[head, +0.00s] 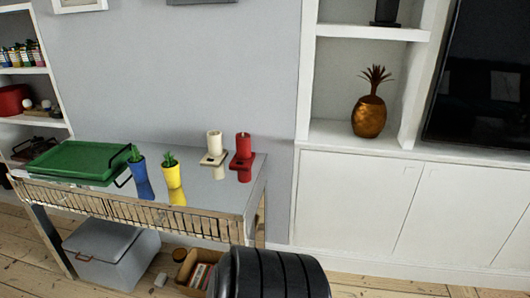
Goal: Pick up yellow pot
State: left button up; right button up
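The yellow pot (173,177) with a small green plant stands upright on the shiny table top (208,190), near its front edge. A blue pot (139,170) with a green plant stands just to its left. Neither of my grippers is in the head view. Nothing is touching the yellow pot from above, and its front is unobstructed.
Cream (214,150) and red (243,158) candle holders stand right of the yellow pot. A green tray (82,160) lies at the table's left. A black ribbed cylinder (268,274) is in the foreground. A white cabinet (400,210) stands to the right.

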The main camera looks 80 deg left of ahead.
aim_at(170, 168)
jog(key=u, duration=3.6)
